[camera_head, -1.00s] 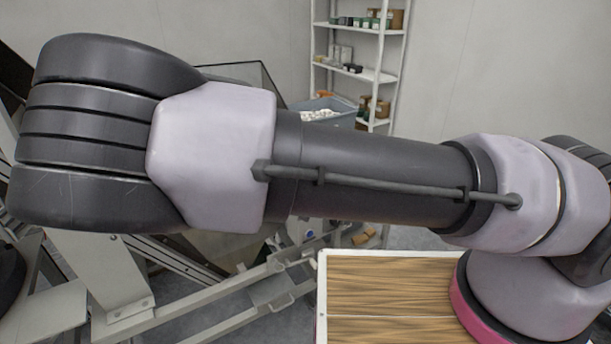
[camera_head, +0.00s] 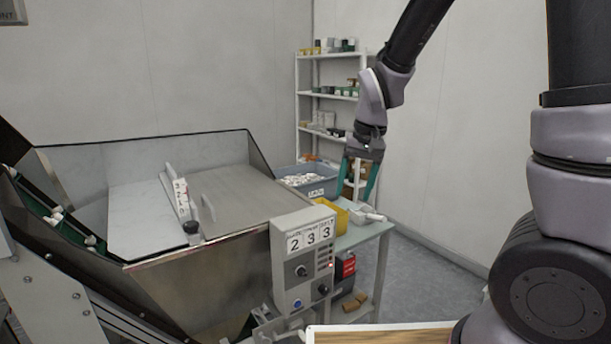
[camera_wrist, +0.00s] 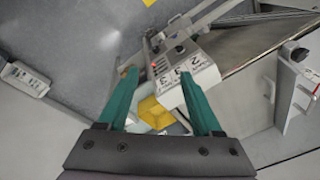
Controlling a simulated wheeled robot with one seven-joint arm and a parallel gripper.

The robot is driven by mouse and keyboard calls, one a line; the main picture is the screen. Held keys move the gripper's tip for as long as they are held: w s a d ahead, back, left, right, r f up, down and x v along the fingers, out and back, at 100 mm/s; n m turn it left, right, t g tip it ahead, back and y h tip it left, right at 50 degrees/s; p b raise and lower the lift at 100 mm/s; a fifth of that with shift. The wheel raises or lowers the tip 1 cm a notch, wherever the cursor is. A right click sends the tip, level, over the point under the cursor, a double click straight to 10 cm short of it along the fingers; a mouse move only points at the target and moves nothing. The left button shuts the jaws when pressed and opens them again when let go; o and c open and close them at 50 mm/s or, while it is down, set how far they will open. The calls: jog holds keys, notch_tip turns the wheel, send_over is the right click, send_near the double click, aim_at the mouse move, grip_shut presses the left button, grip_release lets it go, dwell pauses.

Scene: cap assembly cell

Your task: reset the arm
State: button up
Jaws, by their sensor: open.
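My gripper (camera_head: 360,180) hangs at the end of my raised arm, above the small side table at the right of the machine. Its two green fingers are apart, with nothing seen held between them. In the wrist view my gripper (camera_wrist: 160,100) shows both green fingers spread. Past them are a yellow bin (camera_wrist: 155,112) and the control box with number labels (camera_wrist: 198,66). My arm runs along the right side of the head view, with its forearm sloping down to the gripper.
The metal hopper machine (camera_head: 190,280) fills the left, with its control box (camera_head: 303,262) in front. The side table (camera_head: 365,238) holds a yellow bin (camera_head: 335,217) and a grey bin (camera_head: 300,181) of white parts. A white shelf (camera_head: 303,90) stands behind. Floor at right is clear.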

jog(key=s+d+r+m+t, duration=0.1)
jog(key=s+d+r+t, duration=0.1)
jog(key=s+d+r, duration=0.4)
jog(key=s+d+r+m+t, duration=0.2)
jog(key=s+d+r, duration=0.4)
jog(key=r, duration=0.6)
jog(key=shift+d+r+t, duration=0.4)
jog(key=shift+d+t, duration=0.4)
